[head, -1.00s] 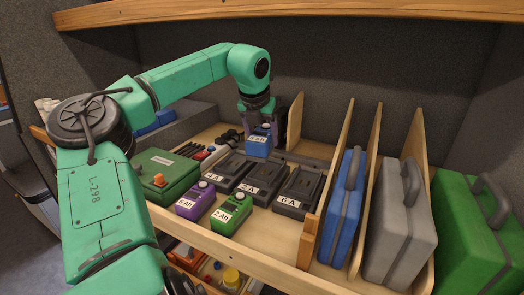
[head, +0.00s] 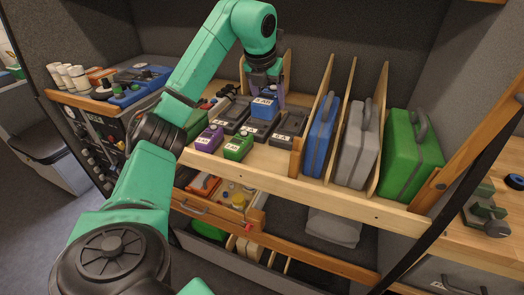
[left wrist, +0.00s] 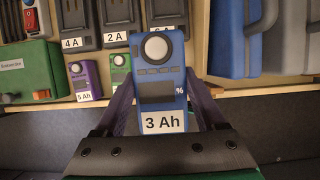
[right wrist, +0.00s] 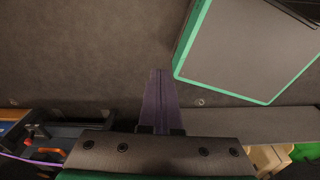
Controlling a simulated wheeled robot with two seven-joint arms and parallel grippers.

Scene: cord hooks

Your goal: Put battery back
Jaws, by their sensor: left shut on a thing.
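My left gripper (head: 265,93) is shut on the blue battery (head: 264,107), labelled 3 Ah, and holds it upright near the back of the chargers. The battery (left wrist: 160,80) fills the middle of the left wrist view between the fingers. Three dark chargers stand on the shelf: 4 A (head: 232,111), 2 A (head: 258,131) and 6 A (head: 289,124). A purple battery (head: 209,138), 5 Ah, and a green battery (head: 238,146), 2 Ah, stand in front of them. My right gripper (right wrist: 160,75) is shut and empty.
Upright wooden dividers hold a blue case (head: 322,122), a grey case (head: 356,145) and a green case (head: 412,155) right of the chargers. A green box (left wrist: 28,70) lies to the left. An open drawer (head: 220,205) with small items is below the shelf.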

